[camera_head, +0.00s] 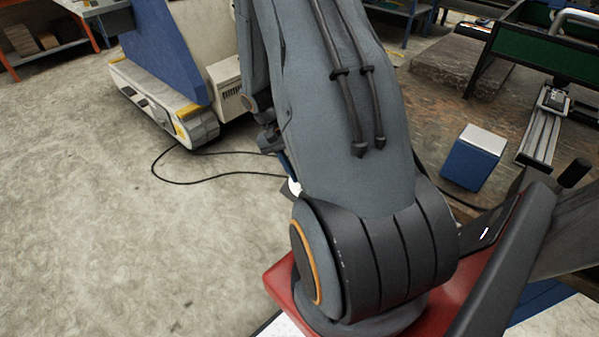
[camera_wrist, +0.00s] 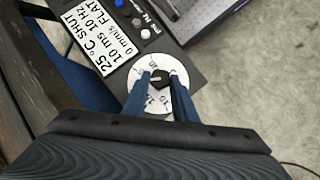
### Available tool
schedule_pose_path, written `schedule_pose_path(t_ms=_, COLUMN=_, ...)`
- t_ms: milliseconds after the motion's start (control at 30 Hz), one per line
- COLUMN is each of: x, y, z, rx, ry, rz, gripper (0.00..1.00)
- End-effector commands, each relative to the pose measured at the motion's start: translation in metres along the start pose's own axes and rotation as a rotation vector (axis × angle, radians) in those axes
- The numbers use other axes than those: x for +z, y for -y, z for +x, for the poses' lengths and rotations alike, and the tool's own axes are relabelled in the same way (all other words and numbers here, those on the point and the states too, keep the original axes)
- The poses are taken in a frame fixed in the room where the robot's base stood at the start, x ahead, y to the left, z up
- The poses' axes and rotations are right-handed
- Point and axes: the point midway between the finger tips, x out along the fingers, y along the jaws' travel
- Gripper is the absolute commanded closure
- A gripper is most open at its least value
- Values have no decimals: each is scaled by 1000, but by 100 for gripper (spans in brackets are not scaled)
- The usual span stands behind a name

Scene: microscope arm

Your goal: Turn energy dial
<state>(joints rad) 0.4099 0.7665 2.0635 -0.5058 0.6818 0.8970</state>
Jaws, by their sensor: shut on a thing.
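The energy dial is a white disc (camera_wrist: 135,100) with dark markings and a black knob (camera_wrist: 155,78) at its middle, on a dark panel in the wrist view. My gripper (camera_wrist: 160,80) is shut on the black knob, with one blue finger on each side of it. The fingers cover part of the disc, so some of its markings are hidden.
A white display (camera_wrist: 97,44) with black text lies beside the dial. Small knobs, one blue (camera_wrist: 119,3), sit above it. In the head view a blue and white box (camera_head: 474,160) stands right of my arm, and a black cable (camera_head: 200,180) lies on the floor.

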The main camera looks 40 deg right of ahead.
Motion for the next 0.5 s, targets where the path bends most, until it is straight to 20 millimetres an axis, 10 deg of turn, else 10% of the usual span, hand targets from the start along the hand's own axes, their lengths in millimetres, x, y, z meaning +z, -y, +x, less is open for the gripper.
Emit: schedule_pose_path(t_ms=500, x=0, y=3, z=-1, rx=84, ry=-2, rz=-122, gripper=97)
